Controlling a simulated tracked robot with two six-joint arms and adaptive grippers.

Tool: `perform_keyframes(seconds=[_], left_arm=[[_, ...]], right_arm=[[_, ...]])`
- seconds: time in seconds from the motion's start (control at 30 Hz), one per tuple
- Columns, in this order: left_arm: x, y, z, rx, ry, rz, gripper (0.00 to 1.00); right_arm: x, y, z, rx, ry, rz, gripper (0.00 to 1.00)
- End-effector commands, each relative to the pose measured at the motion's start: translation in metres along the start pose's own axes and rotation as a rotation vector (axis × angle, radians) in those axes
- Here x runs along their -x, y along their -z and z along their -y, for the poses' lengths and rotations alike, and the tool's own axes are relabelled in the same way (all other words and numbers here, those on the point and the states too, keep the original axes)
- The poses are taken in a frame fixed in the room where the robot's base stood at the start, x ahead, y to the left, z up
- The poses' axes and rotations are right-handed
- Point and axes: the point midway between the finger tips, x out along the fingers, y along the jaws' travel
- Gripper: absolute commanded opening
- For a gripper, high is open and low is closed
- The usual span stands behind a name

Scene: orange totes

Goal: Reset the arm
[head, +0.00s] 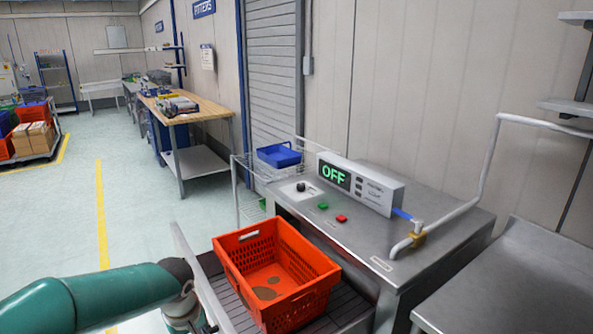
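My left arm, teal with a dark wrist joint, comes in from the lower left and bends down at the bottom edge, left of the orange tote (272,250). Its gripper is cut off below the frame, so its fingers do not show. My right arm and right gripper are not in view. The orange tote stands upright on a roller conveyor (225,299). A few flat brownish round patches show on its floor; I cannot tell what they are.
A metal bench (445,235) behind the tote carries a display box (361,185) reading OFF, green (323,206) and red (341,218) buttons and a bent pipe (447,215). A blue bin (279,155) sits behind. Open floor lies left, with a wooden workbench (190,104) further back.

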Motion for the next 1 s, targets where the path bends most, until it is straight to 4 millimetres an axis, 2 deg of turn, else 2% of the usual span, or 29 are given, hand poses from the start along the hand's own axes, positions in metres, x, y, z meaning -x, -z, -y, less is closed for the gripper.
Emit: perform_keyframes(seconds=[0.03,0.23,0.37,0.47,0.57,0.6,0.7,0.77,0.8,0.87,1.0], left_arm=[[-0.014,-0.007,0.006,0.001,0.020,0.024,0.46],[-0.068,-0.043,0.030,0.009,0.087,0.140,0.46],[-0.114,-0.086,0.048,0.004,0.110,0.253,0.46],[-0.157,-0.138,0.065,-0.016,0.103,0.371,0.46],[-0.196,-0.203,0.082,-0.047,0.057,0.500,0.46],[-0.208,-0.231,0.089,-0.060,0.028,0.546,0.46],[-0.229,-0.300,0.104,-0.105,-0.071,0.624,0.46],[-0.232,-0.327,0.109,-0.141,-0.132,0.621,0.46],[-0.231,-0.337,0.110,-0.172,-0.167,0.599,0.46],[-0.230,-0.343,0.110,-0.225,-0.211,0.548,0.46],[-0.236,-0.325,0.102,-0.340,-0.283,0.388,0.46]], right_arm=[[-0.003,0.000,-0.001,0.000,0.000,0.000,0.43],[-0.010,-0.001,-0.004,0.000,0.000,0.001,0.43],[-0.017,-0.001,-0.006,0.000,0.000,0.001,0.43],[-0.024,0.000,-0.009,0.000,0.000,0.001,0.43],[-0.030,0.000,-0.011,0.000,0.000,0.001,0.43],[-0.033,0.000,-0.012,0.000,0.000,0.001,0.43],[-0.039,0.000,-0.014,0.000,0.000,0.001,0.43],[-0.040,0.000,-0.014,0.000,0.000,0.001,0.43],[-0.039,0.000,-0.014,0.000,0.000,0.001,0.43],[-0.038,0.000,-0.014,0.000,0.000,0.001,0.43],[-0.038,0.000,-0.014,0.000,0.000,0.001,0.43]])
